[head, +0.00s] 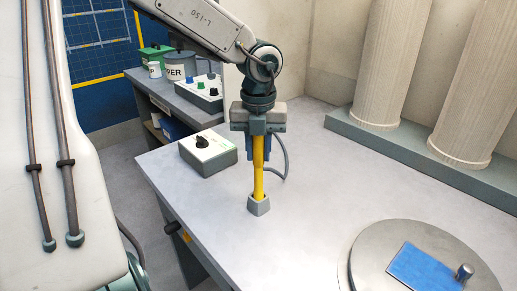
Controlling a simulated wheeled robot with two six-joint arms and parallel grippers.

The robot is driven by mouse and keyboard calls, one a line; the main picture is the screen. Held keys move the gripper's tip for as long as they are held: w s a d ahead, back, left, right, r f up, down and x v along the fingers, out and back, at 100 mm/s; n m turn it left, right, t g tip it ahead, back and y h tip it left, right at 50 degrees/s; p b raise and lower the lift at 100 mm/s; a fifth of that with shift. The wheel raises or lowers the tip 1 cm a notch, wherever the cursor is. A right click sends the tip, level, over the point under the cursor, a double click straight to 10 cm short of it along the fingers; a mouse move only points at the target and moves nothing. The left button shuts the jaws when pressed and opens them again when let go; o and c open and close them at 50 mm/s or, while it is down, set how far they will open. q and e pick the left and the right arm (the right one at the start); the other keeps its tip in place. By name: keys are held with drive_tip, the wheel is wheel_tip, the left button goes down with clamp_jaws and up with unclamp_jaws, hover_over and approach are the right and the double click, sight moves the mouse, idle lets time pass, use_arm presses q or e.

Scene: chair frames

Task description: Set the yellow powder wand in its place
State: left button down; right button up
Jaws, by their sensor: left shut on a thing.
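The yellow powder wand (258,180) stands close to upright over the table, with its lower end at a small grey holder (260,206). The end appears to be inside the holder's top, but I cannot tell how deep it sits. My left gripper (259,146) comes down from above and is shut on the wand's upper part. The gripper hides the wand's top. A dark cable (285,165) loops to the right of it. My right gripper is not in view.
A control box with a black knob (208,153) sits left of the wand on the grey table (310,180). A round disc (370,262) with a blue plate (425,268) is at front right. Pale columns (392,65) stand behind. The table's middle is clear.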

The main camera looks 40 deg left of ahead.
use_arm(q)
drive_tip(key=shift+f+b, duration=0.35)
drive_tip(key=shift+f, duration=0.05)
drive_tip(key=c, duration=1.1)
unclamp_jaws()
drive_tip(key=shift+r, duration=0.1)
drive_tip(key=shift+r, duration=0.2)
wheel_tip(320, 180, up, 3)
drive_tip(key=shift+r+p, duration=0.2)
drive_tip(key=shift+p, duration=0.6)
wheel_tip(320, 180, up, 6)
drive_tip(key=p, duration=0.6)
drive_tip(key=shift+r+p, duration=0.5)
